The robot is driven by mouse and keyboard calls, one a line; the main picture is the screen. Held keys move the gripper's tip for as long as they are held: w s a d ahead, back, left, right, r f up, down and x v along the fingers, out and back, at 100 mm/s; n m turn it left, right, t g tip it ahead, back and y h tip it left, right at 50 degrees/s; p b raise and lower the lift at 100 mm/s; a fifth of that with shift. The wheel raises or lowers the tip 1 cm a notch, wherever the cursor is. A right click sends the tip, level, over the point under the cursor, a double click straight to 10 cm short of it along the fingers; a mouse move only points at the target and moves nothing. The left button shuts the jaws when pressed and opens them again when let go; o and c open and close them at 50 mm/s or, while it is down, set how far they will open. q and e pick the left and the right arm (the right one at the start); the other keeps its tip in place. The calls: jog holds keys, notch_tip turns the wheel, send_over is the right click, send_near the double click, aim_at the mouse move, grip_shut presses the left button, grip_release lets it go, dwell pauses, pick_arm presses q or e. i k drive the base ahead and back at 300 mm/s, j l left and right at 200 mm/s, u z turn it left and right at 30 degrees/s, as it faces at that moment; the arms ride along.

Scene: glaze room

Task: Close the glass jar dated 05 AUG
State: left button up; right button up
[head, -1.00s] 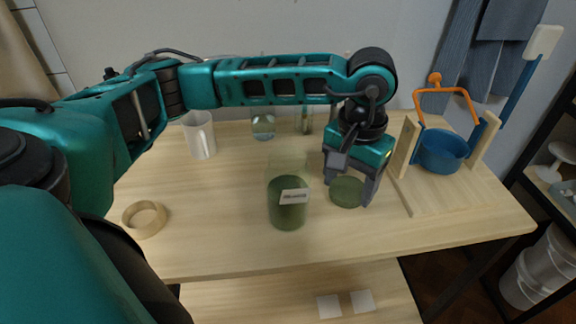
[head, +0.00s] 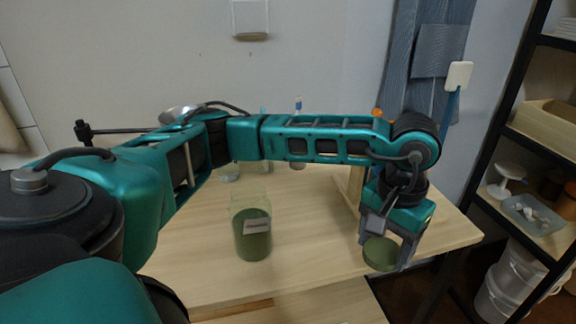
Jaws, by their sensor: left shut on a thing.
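A glass jar (head: 252,238) with green contents and a clear upper part stands upright on the wooden table, left of my left gripper. No lid sits on it. A pale label (head: 257,226) faces me, but its writing is too small to read. My left gripper (head: 384,256) is shut on a round green lid (head: 380,252), at the table's front right edge, well to the right of the jar. The lid is roughly level; its height above the table is hard to judge. My right gripper is not in view.
My left arm spans the picture and hides much of the table's back, where clear glassware (head: 229,172) stands. A wooden stand (head: 351,186) is partly hidden behind the arm. Shelving (head: 515,130) rises at the right. The table (head: 310,235) between jar and lid is clear.

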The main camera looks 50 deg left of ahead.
aim_at(250, 210)
jog(key=l+z, duration=0.1)
jog(key=z, duration=0.25)
jog(key=l+z, duration=0.1)
jog(key=z, duration=0.3)
jog(key=k+l+z, duration=0.1)
jog(key=z, duration=0.25)
jog(key=l+u, duration=0.15)
jog(key=u, duration=0.15)
jog(key=k+l+u, duration=0.15)
jog(key=u, duration=1)
jog(key=k+u, duration=0.1)
jog(key=u, duration=0.8)
jog(key=j+u, duration=0.1)
jog(key=u, duration=0.35)
jog(key=k+u, duration=0.1)
jog(key=u, duration=0.3)
jog(key=j+u, duration=0.1)
jog(key=u, duration=0.35)
